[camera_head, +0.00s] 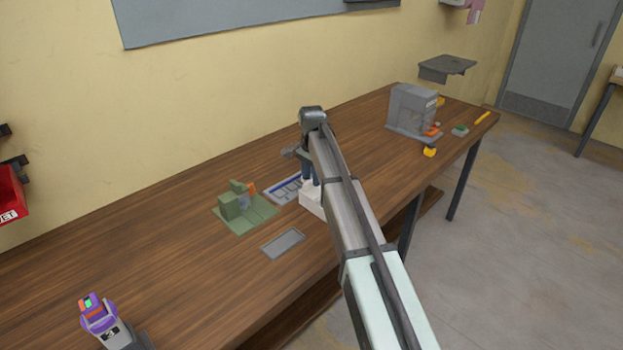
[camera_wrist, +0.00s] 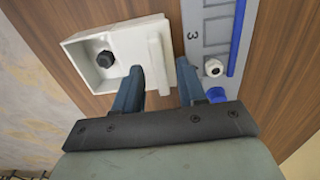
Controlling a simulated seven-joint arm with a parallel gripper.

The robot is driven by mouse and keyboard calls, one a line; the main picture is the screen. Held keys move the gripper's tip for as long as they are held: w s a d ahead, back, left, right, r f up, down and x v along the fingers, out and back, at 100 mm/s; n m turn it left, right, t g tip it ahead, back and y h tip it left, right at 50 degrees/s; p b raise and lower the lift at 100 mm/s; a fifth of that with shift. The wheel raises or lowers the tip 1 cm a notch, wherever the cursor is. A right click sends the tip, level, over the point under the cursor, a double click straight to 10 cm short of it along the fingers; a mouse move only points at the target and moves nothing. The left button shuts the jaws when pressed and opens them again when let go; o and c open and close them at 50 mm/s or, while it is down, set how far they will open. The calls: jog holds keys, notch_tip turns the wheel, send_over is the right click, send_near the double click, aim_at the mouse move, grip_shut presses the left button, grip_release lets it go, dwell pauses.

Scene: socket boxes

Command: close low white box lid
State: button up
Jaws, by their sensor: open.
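The low white box (camera_wrist: 82,75) lies on the wooden table in the wrist view, with a black round piece inside its open tray. Its white lid (camera_wrist: 157,50) stands raised along the right side. My gripper (camera_wrist: 160,70) is open, with one dark finger on each side of the lid's near end in the picture. I cannot tell whether either finger touches the lid. In the head view the box (camera_head: 311,204) is partly hidden behind my arm, and my gripper (camera_head: 306,172) points down at it.
A grey panel (camera_wrist: 207,45) marked 3, with a blue strip and small round knobs, lies right of the box. A green block fixture (camera_head: 240,212) and a flat grey plate (camera_head: 283,244) lie left of my arm. A grey machine (camera_head: 412,110) stands farther back.

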jog(key=shift+f, duration=0.55)
jog(key=shift+c, duration=0.2)
grip_shut()
